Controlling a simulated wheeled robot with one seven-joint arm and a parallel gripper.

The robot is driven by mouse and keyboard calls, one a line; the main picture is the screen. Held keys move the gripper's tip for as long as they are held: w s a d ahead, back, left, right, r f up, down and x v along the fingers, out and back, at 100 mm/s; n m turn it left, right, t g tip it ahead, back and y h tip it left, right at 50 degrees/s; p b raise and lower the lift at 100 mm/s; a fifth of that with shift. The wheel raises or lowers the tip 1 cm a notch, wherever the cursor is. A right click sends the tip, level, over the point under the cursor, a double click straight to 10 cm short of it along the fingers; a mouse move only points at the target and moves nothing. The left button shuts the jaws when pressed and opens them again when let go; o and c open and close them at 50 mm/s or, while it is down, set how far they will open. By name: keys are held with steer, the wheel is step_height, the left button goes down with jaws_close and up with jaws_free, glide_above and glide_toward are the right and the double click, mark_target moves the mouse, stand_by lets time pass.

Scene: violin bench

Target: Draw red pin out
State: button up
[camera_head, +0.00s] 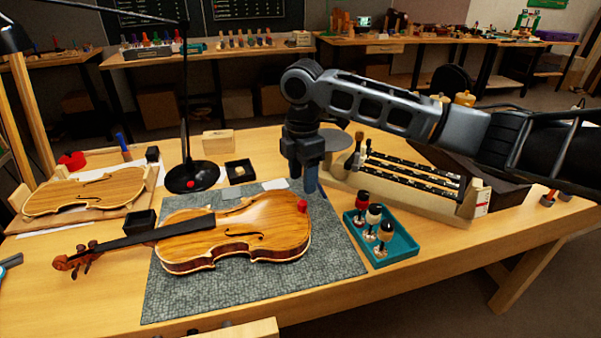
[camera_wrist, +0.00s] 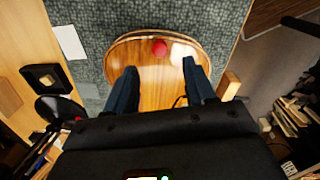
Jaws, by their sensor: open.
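A red pin (camera_head: 302,206) shows as a small round red head at the right end of the violin (camera_head: 240,232), which lies on a grey mat. The red head also shows in the wrist view (camera_wrist: 160,48), near the violin's end edge; any shaft below it is hidden. My gripper (camera_head: 304,184) hangs just behind the red pin in the head view, pointing down. In the wrist view its two blue fingers (camera_wrist: 159,70) are spread apart over the violin with nothing between the tips. The red head lies ahead of the tips, apart from them.
A teal tray (camera_head: 403,246) with red-, white- and black-topped pieces stands right of the mat (camera_head: 330,265). A beige rack with dark bars (camera_head: 410,176) is behind it. A lamp base (camera_head: 192,178) and small black tray (camera_head: 239,170) stand behind the violin. The mat's front right is clear.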

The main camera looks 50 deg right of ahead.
mark_target(302, 202)
steer(key=shift+f+p, duration=0.3)
steer(key=shift+f, duration=3.25)
steer(key=shift+c, duration=0.3)
jaws_close()
